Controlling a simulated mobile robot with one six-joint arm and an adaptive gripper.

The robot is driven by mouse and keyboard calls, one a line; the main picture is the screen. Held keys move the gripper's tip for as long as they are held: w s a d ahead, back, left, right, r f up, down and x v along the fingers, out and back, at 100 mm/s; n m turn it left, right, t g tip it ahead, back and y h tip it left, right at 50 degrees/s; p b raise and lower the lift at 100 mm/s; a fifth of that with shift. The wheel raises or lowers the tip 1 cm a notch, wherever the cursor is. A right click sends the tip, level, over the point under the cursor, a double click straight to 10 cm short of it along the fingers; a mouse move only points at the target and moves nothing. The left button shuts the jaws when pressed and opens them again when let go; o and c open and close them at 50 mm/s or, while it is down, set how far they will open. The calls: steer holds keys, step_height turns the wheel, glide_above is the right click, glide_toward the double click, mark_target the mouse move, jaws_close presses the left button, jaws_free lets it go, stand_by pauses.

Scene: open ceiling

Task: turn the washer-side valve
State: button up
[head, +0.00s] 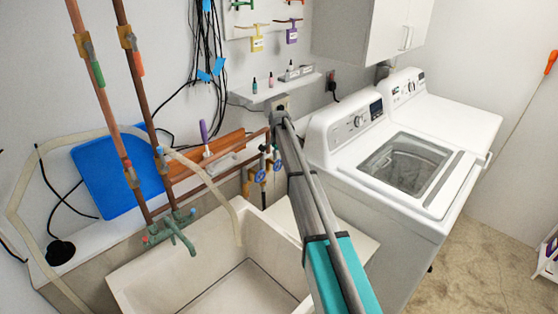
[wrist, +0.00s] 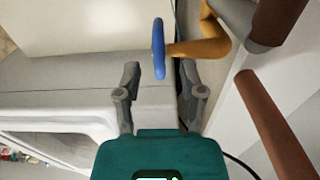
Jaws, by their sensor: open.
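Two blue round valve handles on brass valves show in the head view beside the sink: the left one (head: 260,177) and the washer-side one (head: 277,165), close to my arm. In the wrist view one blue handle (wrist: 158,48) is seen edge-on, with its brass body (wrist: 200,46) to its right. My gripper (wrist: 157,78) is open and empty. The handle lies just beyond the fingertips, in line with the gap between them, and appears apart from both fingers. In the head view my arm hides the gripper.
Copper pipes (wrist: 275,125) run close on the right of the wrist view. The washer (head: 365,165) stands right of my arm, and the utility sink (head: 150,275) is to the left. A shelf (head: 275,88) with small bottles is on the wall above.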

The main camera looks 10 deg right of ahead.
mark_target(274, 164)
jaws_close()
steer(key=shift+s+a, duration=0.1)
stand_by(0.4)
steer(key=shift+s+a+t+h+b, duration=0.2)
steer(key=shift+t+h, duration=0.15)
steer(key=shift+h, duration=0.15)
steer(key=shift+s+a+t+h+b, duration=0.1)
steer(key=shift+a+t+h, duration=0.05)
steer(key=shift+t+h, duration=0.3)
steer(key=shift+s+a+f+t+h+b, duration=0.15)
steer(key=shift+t+h+b, duration=0.2)
steer(key=shift+h+b, duration=0.15)
steer(key=shift+s+a+f+t+h+b, duration=0.15)
steer(key=shift+t+h+b, duration=0.2)
steer(key=shift+h, duration=0.2)
steer(key=t+h+b, duration=0.1)
steer(key=h+b, duration=0.1)
steer(key=b, duration=0.1)
steer(key=a+t+h+b, duration=0.1)
steer(key=b, duration=0.1)
steer(key=shift+s+f+t+h, duration=0.3)
steer(key=shift+f+h, duration=0.1)
steer(key=t+h+b, duration=0.1)
steer(key=b, duration=0.2)
steer(key=shift+s+a+f+h, duration=0.1)
steer(key=shift+a+h, duration=0.05)
steer(key=shift+h, duration=0.25)
steer(key=shift+t+b, duration=0.3)
steer(key=shift+b, duration=0.05)
